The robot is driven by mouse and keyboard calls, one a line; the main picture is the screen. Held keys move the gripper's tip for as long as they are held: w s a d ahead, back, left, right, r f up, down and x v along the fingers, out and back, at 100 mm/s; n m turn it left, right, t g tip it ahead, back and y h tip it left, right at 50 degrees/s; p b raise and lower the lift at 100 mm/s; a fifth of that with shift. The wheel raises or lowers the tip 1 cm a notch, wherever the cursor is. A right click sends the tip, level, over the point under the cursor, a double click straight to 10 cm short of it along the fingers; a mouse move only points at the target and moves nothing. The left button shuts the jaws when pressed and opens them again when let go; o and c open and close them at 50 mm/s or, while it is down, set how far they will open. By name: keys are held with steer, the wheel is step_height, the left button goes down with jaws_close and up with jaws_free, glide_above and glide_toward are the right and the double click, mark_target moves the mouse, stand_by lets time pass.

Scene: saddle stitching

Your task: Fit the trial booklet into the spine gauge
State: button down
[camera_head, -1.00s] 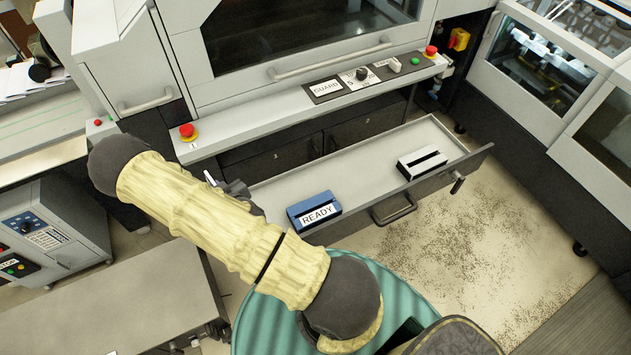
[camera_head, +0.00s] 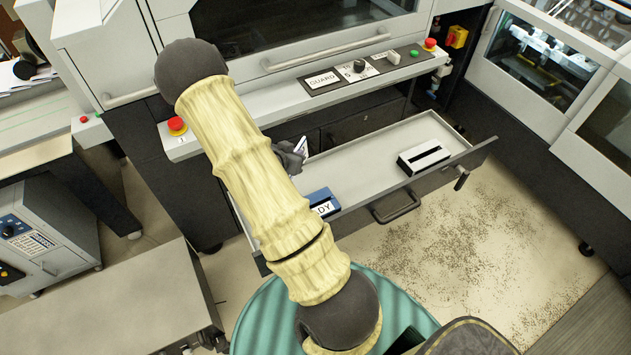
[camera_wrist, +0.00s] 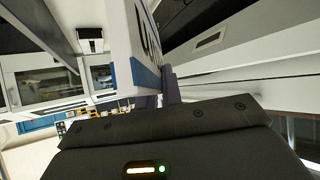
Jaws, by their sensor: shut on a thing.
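My gripper (camera_head: 293,157) is shut on the booklet (camera_head: 300,146) and holds it above the left part of the open drawer. In the wrist view the booklet (camera_wrist: 122,30) is white with a blue band and large dark letters, gripped between my dark fingers (camera_wrist: 162,98). The likely spine gauge, a white block with a dark slot (camera_head: 423,157), sits in the right part of the drawer, apart from my gripper. The slot looks empty.
A blue holder (camera_head: 321,204) labelled READY sits in the drawer, partly hidden by my arm. The drawer floor (camera_head: 365,160) between holder and white block is clear. The machine's ledge with a GUARD panel (camera_head: 323,81) and red buttons runs behind. The drawer handle (camera_head: 397,207) juts forward.

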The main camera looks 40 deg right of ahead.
steer(key=s+d+f+m+g+b, duration=0.2)
steer(key=s+f+m+g+b, duration=0.2)
steer(key=s+f+m+g, duration=0.2)
steer(key=shift+d+f+m+y, duration=0.2)
steer(key=shift+f+m+y, duration=0.1)
steer(key=shift+f+m, duration=0.15)
steer(key=shift+r+p, duration=0.15)
steer(key=shift+p, duration=0.2)
steer(key=shift+a, duration=0.15)
step_height(320, 180, down, 6)
steer(key=b, duration=0.3)
steer(key=shift+p, duration=0.5)
stand_by(1.9)
steer(key=shift+f+b, duration=1.5)
steer(key=shift+f, duration=0.9)
stand_by(0.3)
